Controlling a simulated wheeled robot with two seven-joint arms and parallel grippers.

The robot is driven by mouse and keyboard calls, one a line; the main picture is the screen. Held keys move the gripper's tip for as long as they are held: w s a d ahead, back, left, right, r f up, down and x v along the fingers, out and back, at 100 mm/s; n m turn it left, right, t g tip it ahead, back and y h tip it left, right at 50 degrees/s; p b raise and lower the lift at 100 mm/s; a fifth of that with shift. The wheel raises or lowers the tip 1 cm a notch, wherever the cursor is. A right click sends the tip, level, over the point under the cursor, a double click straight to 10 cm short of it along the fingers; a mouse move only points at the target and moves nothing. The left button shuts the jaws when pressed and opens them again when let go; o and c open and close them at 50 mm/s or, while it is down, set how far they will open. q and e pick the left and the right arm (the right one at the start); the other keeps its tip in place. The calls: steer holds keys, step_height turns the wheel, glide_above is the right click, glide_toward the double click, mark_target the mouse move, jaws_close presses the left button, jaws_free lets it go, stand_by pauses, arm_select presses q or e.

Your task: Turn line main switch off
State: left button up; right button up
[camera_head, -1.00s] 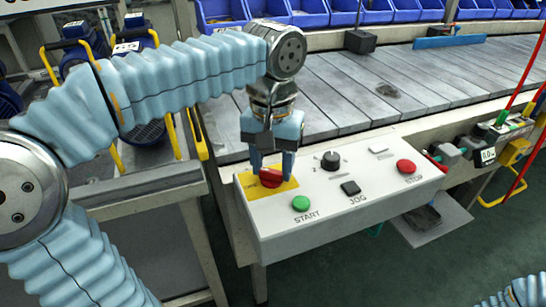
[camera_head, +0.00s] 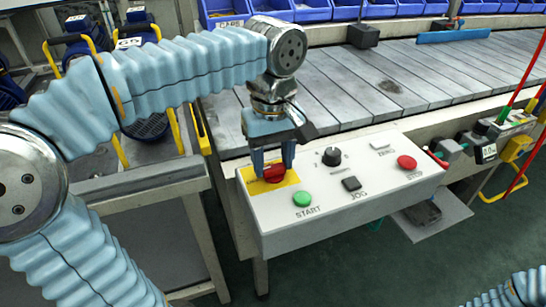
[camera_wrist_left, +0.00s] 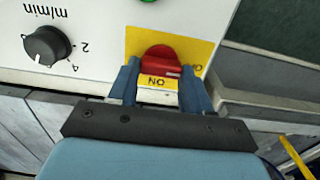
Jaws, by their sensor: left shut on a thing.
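The line main switch is a red rotary handle (camera_head: 273,173) on a yellow plate (camera_head: 287,182) at the left end of the white control box (camera_head: 340,216). My left gripper (camera_head: 273,165) points down at it and is shut on the red handle. In the left wrist view the red handle (camera_wrist_left: 160,60) sits between the two blue fingers (camera_wrist_left: 160,85), with the letters "ON" on the yellow plate nearest the gripper. The other word on the plate is mostly hidden. My right gripper is not in view; only a bit of my right arm shows at the bottom right.
The box also carries a green START button (camera_head: 302,199), a black JOG button (camera_head: 351,184), a black speed knob (camera_head: 331,156) and a red STOP button (camera_head: 406,162). A slatted conveyor (camera_head: 400,85) runs behind it. Blue bins (camera_head: 270,10) line the back.

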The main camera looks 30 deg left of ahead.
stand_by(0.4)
arm_select(q)
steer(key=o, duration=1.1)
steer(key=shift+c, duration=0.2)
step_height(320, 180, up, 14)
steer(key=shift+f, duration=0.15)
